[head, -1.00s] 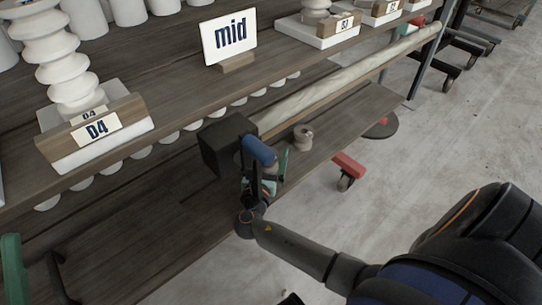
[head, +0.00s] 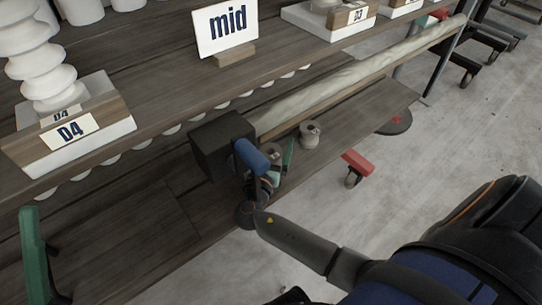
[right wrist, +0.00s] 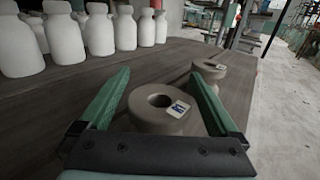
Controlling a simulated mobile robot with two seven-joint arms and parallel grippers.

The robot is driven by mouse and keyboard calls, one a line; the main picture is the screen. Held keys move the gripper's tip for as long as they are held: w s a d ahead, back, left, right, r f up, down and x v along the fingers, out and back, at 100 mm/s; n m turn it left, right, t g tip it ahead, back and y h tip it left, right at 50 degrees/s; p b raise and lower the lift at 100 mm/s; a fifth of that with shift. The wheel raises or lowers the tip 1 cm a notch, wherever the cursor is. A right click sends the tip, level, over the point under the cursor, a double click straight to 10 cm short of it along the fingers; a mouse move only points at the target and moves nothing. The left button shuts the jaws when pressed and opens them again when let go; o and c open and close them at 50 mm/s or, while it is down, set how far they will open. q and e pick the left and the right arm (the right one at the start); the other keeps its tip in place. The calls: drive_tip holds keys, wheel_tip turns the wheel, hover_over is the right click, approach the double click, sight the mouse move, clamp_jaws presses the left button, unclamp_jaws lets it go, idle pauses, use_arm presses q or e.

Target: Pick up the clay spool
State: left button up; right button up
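A grey-brown clay spool (right wrist: 158,108), round with a hole in its top and a small label, stands upright on the wooden lower shelf in the right wrist view. My right gripper (right wrist: 160,75) is open, with a green finger on each side of this spool; contact cannot be made out. A second similar spool (right wrist: 209,70) stands beyond it, near the right fingertip; it also shows in the head view (head: 310,134). In the head view the nearer spool (head: 273,151) is partly hidden by my right gripper (head: 277,165). A green finger-like part, apparently my left gripper (head: 35,250), shows at lower left.
Several white bottles (right wrist: 65,38) stand left of the spools. The upper shelf (head: 165,90) with the "mid" sign (head: 227,28) and D4 stand (head: 70,132) overhangs the lower shelf (head: 350,118). A long pale roll (head: 350,80) lies behind. Open floor is at right.

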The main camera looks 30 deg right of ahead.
drive_tip(key=c, duration=1.5)
drive_tip(key=shift+o, duration=0.2)
wheel_tip(320, 180, up, 9)
drive_tip(key=p, duration=0.5)
drive_tip(key=shift+r, duration=0.55)
use_arm(q)
drive_tip(key=shift+m, duration=0.4)
drive_tip(key=r, duration=0.5)
drive_tip(key=shift+s+a+r, duration=0.1)
drive_tip(key=shift+a+r, duration=0.15)
drive_tip(key=shift+a, duration=0.05)
